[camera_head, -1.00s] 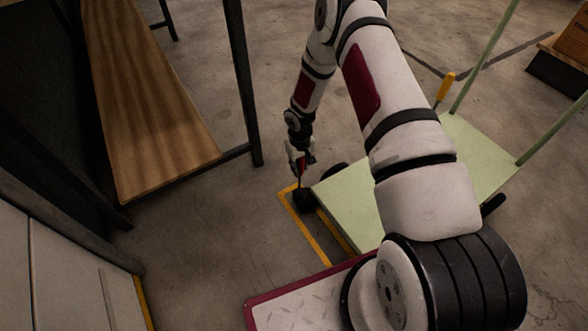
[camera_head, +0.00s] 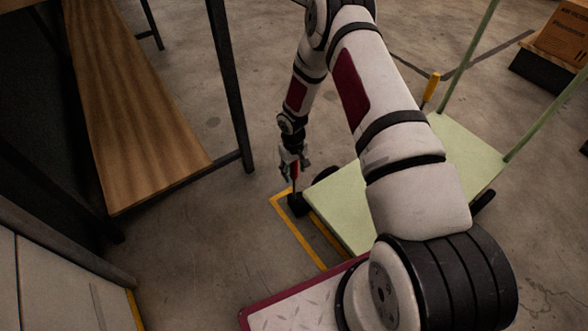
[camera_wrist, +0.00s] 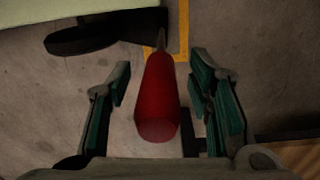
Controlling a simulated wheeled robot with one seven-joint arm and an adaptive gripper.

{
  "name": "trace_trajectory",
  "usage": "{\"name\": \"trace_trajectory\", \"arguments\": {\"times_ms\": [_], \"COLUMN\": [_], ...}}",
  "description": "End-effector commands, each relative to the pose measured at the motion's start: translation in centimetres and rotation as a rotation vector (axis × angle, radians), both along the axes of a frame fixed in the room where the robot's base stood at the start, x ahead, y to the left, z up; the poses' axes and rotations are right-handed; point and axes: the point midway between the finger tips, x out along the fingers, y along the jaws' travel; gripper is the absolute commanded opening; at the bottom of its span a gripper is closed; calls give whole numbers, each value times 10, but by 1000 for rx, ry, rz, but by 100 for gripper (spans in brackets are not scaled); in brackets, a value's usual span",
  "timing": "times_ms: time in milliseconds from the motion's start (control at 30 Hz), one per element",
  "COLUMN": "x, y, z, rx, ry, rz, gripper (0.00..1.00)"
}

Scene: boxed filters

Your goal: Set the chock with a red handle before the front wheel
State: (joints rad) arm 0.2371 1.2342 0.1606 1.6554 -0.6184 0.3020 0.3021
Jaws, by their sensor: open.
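The chock's red handle (camera_wrist: 157,100) stands between the two fingers of my gripper (camera_wrist: 160,112) in the wrist view. The fingers are open, with a gap on both sides of the handle. In the head view my gripper (camera_head: 293,166) is above the chock's black block (camera_head: 298,205), which rests on the floor at a corner of the yellow outline. The front wheel (camera_head: 327,174) is dark, partly under the pale green cart (camera_head: 345,205). The wheel also shows at the upper left in the wrist view (camera_wrist: 80,41). I cannot tell whether block and wheel touch.
Yellow floor lines (camera_head: 300,235) run beside the cart. A wooden bench (camera_head: 140,110) with dark legs stands to the left. A yellow handle (camera_head: 430,88) rises behind the cart. A cardboard box (camera_head: 562,35) is at the far right. Floor between bench and cart is clear.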

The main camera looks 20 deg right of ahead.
Motion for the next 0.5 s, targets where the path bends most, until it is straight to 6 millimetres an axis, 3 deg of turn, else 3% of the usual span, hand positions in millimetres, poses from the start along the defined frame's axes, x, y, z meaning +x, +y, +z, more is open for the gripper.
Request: {"name": "trace_trajectory", "arguments": {"times_ms": [167,500], "x": [2,1], "y": [0,1], "z": [12,78], "rx": [-1,0], "ry": [-3,-5], "rz": [-1,-1], "gripper": [47,47]}}
